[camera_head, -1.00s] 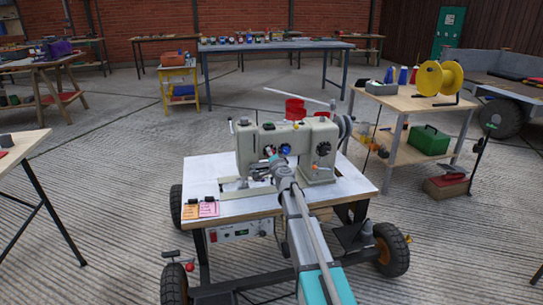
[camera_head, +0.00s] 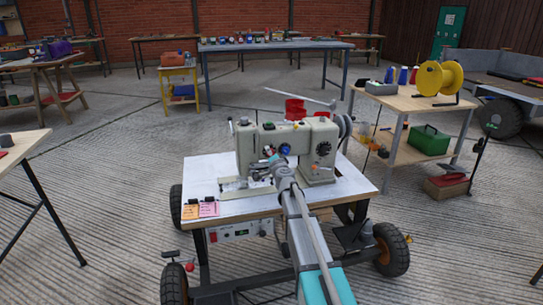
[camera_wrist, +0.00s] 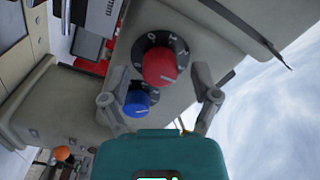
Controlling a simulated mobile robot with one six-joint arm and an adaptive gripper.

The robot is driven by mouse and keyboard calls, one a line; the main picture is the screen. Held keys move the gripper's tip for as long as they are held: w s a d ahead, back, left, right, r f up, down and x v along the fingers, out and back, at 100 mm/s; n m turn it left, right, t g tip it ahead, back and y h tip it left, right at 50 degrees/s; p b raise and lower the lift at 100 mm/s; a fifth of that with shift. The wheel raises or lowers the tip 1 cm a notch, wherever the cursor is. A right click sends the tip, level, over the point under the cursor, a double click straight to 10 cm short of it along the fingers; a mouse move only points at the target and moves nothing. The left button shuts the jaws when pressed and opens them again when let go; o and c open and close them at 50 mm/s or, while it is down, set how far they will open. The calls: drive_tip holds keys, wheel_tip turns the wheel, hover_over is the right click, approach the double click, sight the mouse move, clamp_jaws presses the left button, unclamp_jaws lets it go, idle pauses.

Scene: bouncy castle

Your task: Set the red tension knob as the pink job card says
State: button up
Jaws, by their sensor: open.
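A blue knob (camera_wrist: 137,102) sits just below, close to the left finger. In the head view my gripper (camera_head: 272,163) is at the front of the beige sewing machine (camera_head: 318,150). The pink job card (camera_head: 208,209) stands at the table's front left edge; its writing is too small to read.
The machine stands on a wheeled white-topped table (camera_head: 205,168). An orange card (camera_head: 190,212) is left of the pink one. A dark dial (camera_head: 323,149) is on the machine's right part. A wooden bench (camera_head: 395,98) with a yellow reel (camera_head: 436,78) stands to the right.

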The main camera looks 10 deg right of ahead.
drive_tip(key=s, duration=1.2)
drive_tip(key=shift+d, duration=0.2)
drive_tip(key=s+a+f+n+g+y+p, duration=0.4)
drive_tip(key=s+a+n+g+y+p, duration=0.3)
drive_tip(key=s+a+n, duration=0.4)
drive_tip(key=s+d+f+g+h+p, duration=0.2)
drive_tip(key=s+d+g+h, duration=0.15)
drive_tip(key=s+g, duration=0.45)
drive_tip(key=s+d+f+g+h+p, duration=0.1)
drive_tip(key=s+d+g+h+p, duration=0.2)
drive_tip(key=s, duration=0.9)
wheel_tip(320, 180, up, 37)
drive_tip(key=a+h+p, duration=0.1)
drive_tip(key=p, duration=3.5)
drive_tip(key=shift+w+a+n+p, duration=0.2)
drive_tip(key=shift+n+p, duration=0.1)
drive_tip(key=shift+p, duration=0.05)
